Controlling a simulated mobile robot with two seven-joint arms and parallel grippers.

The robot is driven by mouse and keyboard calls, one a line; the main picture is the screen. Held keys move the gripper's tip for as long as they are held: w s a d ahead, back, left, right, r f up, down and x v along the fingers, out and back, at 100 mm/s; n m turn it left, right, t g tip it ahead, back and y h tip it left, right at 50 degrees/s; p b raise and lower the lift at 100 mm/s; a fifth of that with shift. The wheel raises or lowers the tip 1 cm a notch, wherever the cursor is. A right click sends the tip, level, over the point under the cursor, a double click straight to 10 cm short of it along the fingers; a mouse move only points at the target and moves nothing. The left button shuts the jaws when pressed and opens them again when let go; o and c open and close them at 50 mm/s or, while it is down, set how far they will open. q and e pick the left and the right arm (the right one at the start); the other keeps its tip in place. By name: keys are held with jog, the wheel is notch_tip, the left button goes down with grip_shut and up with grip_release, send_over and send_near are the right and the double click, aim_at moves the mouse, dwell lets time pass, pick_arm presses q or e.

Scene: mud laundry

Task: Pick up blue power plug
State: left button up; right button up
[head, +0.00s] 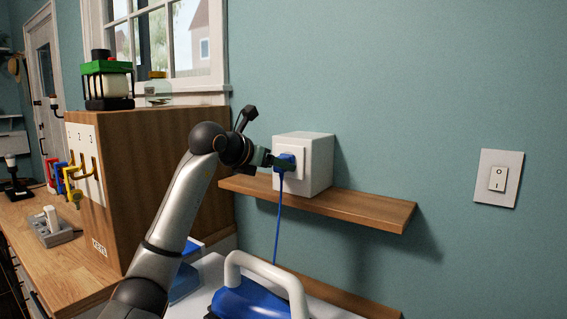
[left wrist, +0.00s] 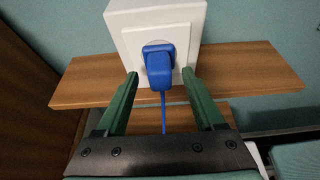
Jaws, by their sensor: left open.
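The blue power plug (head: 284,162) sits in the front face of a white socket box (head: 318,165) on a wooden wall shelf. Its blue cord hangs down from it. In the left wrist view the plug (left wrist: 158,66) is between and just beyond the tips of my left gripper (left wrist: 160,75). The two green fingers are spread apart, with a gap on each side of the plug. In the head view my left gripper (head: 275,160) is at the plug, partly overlapping it. My right gripper is not in view.
The wooden shelf (head: 370,209) juts from the wall under the box. A tall wooden key cabinet (head: 160,190) stands left of my arm. A blue appliance with a white handle (head: 262,258) is below. A light switch (head: 498,178) is on the right wall.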

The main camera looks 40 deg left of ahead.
pick_arm(q)
jog(key=shift+w+f, duration=0.15)
jog(key=shift+w, duration=0.3)
grip_shut()
dwell(1.1)
